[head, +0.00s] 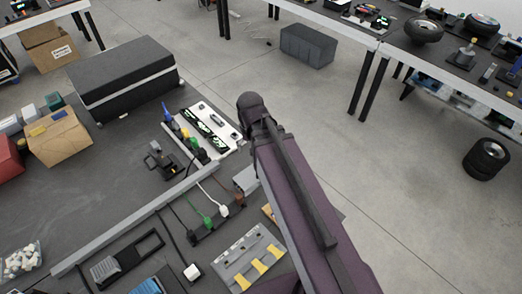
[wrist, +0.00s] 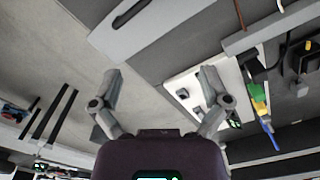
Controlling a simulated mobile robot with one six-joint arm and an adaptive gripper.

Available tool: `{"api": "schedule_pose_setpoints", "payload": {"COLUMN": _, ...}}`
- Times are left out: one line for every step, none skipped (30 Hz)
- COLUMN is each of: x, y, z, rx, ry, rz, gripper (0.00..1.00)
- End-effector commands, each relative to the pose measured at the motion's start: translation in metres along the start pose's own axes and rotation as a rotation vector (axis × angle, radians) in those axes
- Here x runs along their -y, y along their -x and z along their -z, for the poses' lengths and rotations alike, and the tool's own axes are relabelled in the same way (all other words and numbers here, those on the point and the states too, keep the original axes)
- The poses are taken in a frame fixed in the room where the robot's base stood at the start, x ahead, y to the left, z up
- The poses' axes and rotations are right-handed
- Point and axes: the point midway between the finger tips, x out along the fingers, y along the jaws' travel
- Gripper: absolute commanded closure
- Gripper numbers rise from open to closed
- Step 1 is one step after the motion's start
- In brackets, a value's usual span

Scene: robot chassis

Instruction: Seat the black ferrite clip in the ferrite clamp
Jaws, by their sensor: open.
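My gripper (wrist: 160,85) shows in the wrist view with its two grey fingers spread wide and nothing between them. In the head view my arm covers the lower middle, and the fingers cannot be made out. A white panel (head: 228,131) with black and green parts lies on the bench; it also shows beyond the right finger in the wrist view (wrist: 196,96). A small dark piece (wrist: 183,93) sits on that panel. I cannot tell whether it is the black ferrite clip or the ferrite clamp. A black fixture (head: 161,160) stands left of the panel.
A grey rail (head: 125,227) crosses the bench. Plugs and cables (head: 205,215) lie beside it, near a grey plate with yellow tabs (head: 238,262). A large dark case (head: 125,80) and a cardboard box (head: 60,140) stand behind. Open floor lies right of the bench.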

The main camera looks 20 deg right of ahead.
Motion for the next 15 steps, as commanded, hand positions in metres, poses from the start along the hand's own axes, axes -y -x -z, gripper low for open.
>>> {"api": "schedule_pose_setpoints", "payload": {"x": -0.009, "y": 0.0, "z": -0.009, "rx": 0.0, "ry": 0.026, "rz": 0.0, "gripper": 0.04}}
{"api": "schedule_pose_setpoints", "payload": {"x": -0.013, "y": 0.0, "z": -0.012, "rx": 0.0, "ry": 0.044, "rz": 0.0, "gripper": 0.04}}
{"api": "schedule_pose_setpoints", "payload": {"x": -0.017, "y": 0.0, "z": -0.015, "rx": 0.0, "ry": 0.063, "rz": 0.0, "gripper": 0.04}}
{"api": "schedule_pose_setpoints", "payload": {"x": -0.02, "y": 0.0, "z": -0.016, "rx": 0.0, "ry": 0.076, "rz": 0.0, "gripper": 0.04}}
{"api": "schedule_pose_setpoints", "payload": {"x": -0.022, "y": 0.0, "z": -0.018, "rx": 0.0, "ry": 0.087, "rz": 0.0, "gripper": 0.04}}
{"api": "schedule_pose_setpoints", "payload": {"x": -0.025, "y": 0.0, "z": -0.019, "rx": 0.0, "ry": 0.099, "rz": 0.0, "gripper": 0.04}}
{"api": "schedule_pose_setpoints", "payload": {"x": -0.026, "y": 0.0, "z": -0.02, "rx": 0.0, "ry": 0.105, "rz": 0.0, "gripper": 0.04}}
{"api": "schedule_pose_setpoints", "payload": {"x": -0.027, "y": 0.0, "z": -0.02, "rx": 0.0, "ry": 0.11, "rz": 0.0, "gripper": 0.04}}
{"api": "schedule_pose_setpoints", "payload": {"x": -0.028, "y": 0.0, "z": -0.02, "rx": 0.0, "ry": 0.114, "rz": 0.0, "gripper": 0.04}}
{"api": "schedule_pose_setpoints", "payload": {"x": -0.028, "y": 0.0, "z": -0.02, "rx": 0.0, "ry": 0.116, "rz": 0.0, "gripper": 0.04}}
{"api": "schedule_pose_setpoints", "payload": {"x": -0.028, "y": 0.0, "z": -0.02, "rx": 0.0, "ry": 0.118, "rz": 0.0, "gripper": 0.04}}
{"api": "schedule_pose_setpoints", "payload": {"x": -0.028, "y": 0.0, "z": -0.02, "rx": 0.0, "ry": 0.118, "rz": 0.0, "gripper": 0.04}}
{"api": "schedule_pose_setpoints", "payload": {"x": -0.028, "y": 0.0, "z": -0.02, "rx": 0.0, "ry": 0.118, "rz": 0.0, "gripper": 0.04}}
{"api": "schedule_pose_setpoints", "payload": {"x": -0.028, "y": 0.0, "z": -0.02, "rx": 0.0, "ry": 0.118, "rz": 0.0, "gripper": 0.04}}
{"api": "schedule_pose_setpoints", "payload": {"x": -0.028, "y": 0.0, "z": -0.02, "rx": 0.0, "ry": 0.117, "rz": 0.0, "gripper": 0.04}}
